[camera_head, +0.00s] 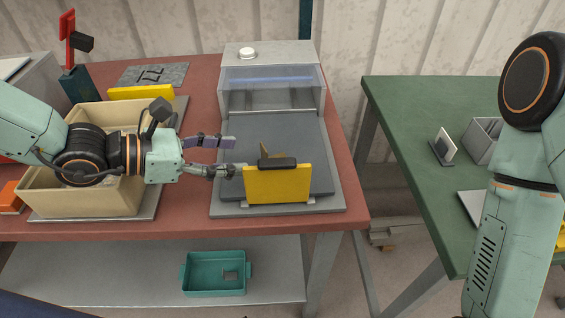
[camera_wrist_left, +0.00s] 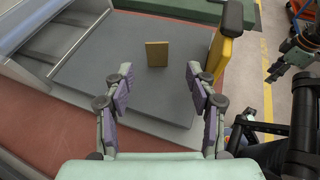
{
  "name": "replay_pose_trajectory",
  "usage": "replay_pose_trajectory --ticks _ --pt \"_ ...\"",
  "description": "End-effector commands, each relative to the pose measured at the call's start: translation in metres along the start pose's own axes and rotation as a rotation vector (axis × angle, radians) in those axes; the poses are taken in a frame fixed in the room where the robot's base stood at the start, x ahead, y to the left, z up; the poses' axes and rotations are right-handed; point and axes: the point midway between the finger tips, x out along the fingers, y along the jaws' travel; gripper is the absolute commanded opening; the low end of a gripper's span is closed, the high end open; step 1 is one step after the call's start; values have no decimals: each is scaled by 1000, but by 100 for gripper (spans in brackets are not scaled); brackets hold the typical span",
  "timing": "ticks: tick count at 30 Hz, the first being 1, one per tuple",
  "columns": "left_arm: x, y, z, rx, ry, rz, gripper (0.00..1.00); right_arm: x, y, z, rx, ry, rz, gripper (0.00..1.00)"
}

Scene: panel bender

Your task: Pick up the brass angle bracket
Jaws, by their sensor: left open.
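The brass angle bracket (camera_head: 265,151) stands on the grey bed (camera_head: 291,131) of the panel bender, partly hidden in the head view behind the yellow plate with a black top. In the left wrist view the bracket (camera_wrist_left: 157,54) is a small brown-gold block shape on the grey bed, ahead of the fingers. My left gripper (camera_head: 233,156) is open and empty, at the left side of the bed, with a gap between it and the bracket. In the left wrist view its fingers (camera_wrist_left: 160,85) are spread apart. My right arm shows at the right; its gripper is not visible in the head view.
The yellow plate (camera_head: 277,186) stands at the front edge of the bed, close to my left fingers. The bender's clear-fronted housing (camera_head: 270,89) is behind. A beige bin (camera_head: 92,204) stands left, under my arm. A green table (camera_head: 411,133) is at the right.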

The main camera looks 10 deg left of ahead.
Motion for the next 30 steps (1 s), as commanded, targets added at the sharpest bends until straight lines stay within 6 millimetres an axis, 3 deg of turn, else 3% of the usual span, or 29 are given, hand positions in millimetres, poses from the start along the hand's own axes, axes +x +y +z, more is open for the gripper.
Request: replay_pose_trajectory --ticks 22,30 --pt "25 2 -3 0 1 0 57 18 0 0 0 1 0 40" --pt "46 2 0 4 4 -2 57 23 0 0 0 0 0 40"
